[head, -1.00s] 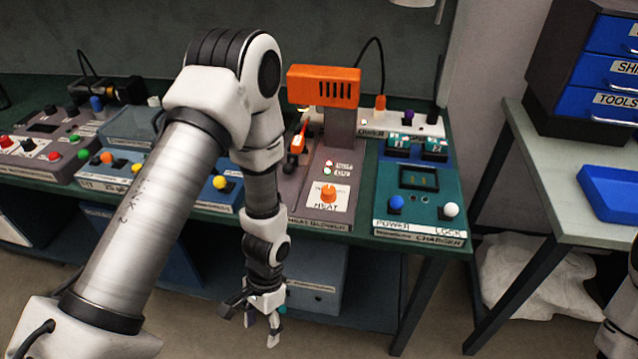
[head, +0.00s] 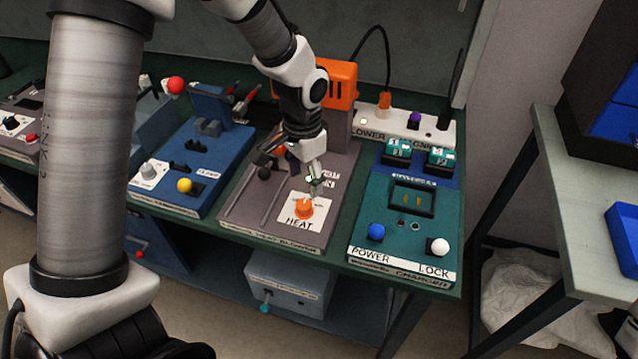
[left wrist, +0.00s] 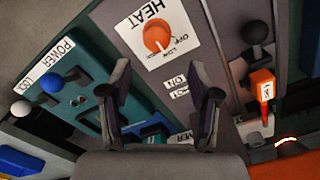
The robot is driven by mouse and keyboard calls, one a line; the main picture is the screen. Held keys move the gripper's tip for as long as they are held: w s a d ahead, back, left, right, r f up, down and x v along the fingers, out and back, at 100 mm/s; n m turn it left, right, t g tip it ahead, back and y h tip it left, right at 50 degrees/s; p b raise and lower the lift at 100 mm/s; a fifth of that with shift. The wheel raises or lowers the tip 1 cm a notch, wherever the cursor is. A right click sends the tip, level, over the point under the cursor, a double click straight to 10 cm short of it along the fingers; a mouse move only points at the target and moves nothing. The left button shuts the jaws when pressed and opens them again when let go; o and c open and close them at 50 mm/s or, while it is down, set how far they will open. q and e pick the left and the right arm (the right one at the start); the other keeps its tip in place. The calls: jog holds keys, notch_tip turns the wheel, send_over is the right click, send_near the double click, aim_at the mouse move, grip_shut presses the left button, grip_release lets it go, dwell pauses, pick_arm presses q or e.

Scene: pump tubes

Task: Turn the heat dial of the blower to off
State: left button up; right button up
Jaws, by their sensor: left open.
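The heat dial (head: 304,208) is an orange knob on a white label marked HEAT, on the front of the grey blower panel (head: 262,222). In the left wrist view the dial (left wrist: 157,36) lies beyond the fingertips, and its label shows OFF and LOW; the pointer's exact setting is hard to read. The blower's orange housing (head: 343,86) stands at the back of the panel, partly behind my arm. My left gripper (head: 312,192) is just above and behind the dial, pointing down. Its fingers (left wrist: 161,80) are open and empty, apart from the dial.
The teal charger (head: 362,255) with blue and white knobs stands to the right. A blue unit (head: 205,195) with a yellow knob stands to the left. A black lever (left wrist: 256,35) and an orange plug (left wrist: 262,84) are close by in the wrist view.

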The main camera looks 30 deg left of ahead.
aim_at(303, 204)
pick_arm(q)
jog(key=f, duration=0.1)
jog(key=s+f, duration=0.1)
jog(key=f, duration=0.2)
jog(key=shift+s+d, duration=0.1)
jog(key=shift+s, duration=0.3)
jog(key=f, duration=0.1)
jog(key=w+f, duration=0.1)
jog(key=f, duration=0.1)
jog(key=shift+f, duration=0.15)
jog(key=shift+s, duration=0.2)
jog(key=c, duration=1.2)
